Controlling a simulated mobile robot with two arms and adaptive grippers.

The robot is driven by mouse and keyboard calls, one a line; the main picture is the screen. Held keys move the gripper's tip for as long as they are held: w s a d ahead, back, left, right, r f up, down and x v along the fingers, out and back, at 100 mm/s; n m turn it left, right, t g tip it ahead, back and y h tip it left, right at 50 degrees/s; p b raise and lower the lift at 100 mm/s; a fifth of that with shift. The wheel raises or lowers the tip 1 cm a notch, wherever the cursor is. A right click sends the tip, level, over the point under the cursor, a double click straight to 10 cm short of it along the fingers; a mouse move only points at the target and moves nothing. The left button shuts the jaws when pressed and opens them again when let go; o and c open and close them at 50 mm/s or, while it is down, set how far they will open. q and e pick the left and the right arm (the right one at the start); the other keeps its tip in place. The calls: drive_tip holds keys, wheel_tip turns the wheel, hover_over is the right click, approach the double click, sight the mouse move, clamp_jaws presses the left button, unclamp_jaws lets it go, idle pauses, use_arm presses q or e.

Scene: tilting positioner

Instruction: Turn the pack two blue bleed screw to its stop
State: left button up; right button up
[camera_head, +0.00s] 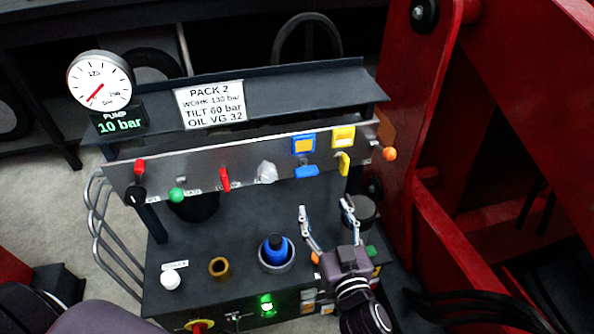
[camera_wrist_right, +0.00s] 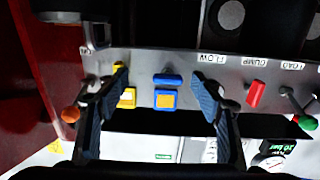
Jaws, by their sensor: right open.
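The blue bleed screw (camera_head: 306,171) is a small blue bar-shaped handle on the front of the grey valve panel (camera_head: 130,176). It lies nearly level, below a blue-framed square with an orange middle (camera_head: 303,143). In the right wrist view, which is upside down, the blue handle (camera_wrist_right: 168,79) lies level between my fingers, with the blue square (camera_wrist_right: 167,99) under it. My right gripper (camera_head: 325,207) is open and empty, in front of and below the panel. Its two fingers (camera_wrist_right: 163,82) stand apart on either side of the handle, not visibly touching it. My left gripper is out of view.
A yellow handle (camera_head: 343,163) stands upright right of the blue one, under a yellow square (camera_head: 343,136). A red lever (camera_head: 225,180) and an orange ball knob (camera_head: 390,153) are on the panel. A blue cone (camera_head: 275,249) stands on the deck. A red frame (camera_head: 440,110) closes the right.

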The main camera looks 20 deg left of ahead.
sight(307, 176)
drive_tip(key=shift+y, duration=0.4)
drive_tip(key=w+a+r, duration=0.2)
drive_tip(key=w+a, duration=0.1)
drive_tip(key=w+a+b, duration=0.1)
drive_tip(key=w+a, duration=0.1)
drive_tip(key=shift+w+a+r, duration=0.15)
drive_tip(key=shift+a+r, duration=0.05)
drive_tip(key=shift+r, duration=0.2)
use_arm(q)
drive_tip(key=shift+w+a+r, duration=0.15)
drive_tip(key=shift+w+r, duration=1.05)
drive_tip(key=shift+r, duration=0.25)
use_arm(e)
drive_tip(key=shift+w+a, duration=0.35)
drive_tip(key=shift+w, duration=0.2)
drive_tip(key=c, duration=1.2)
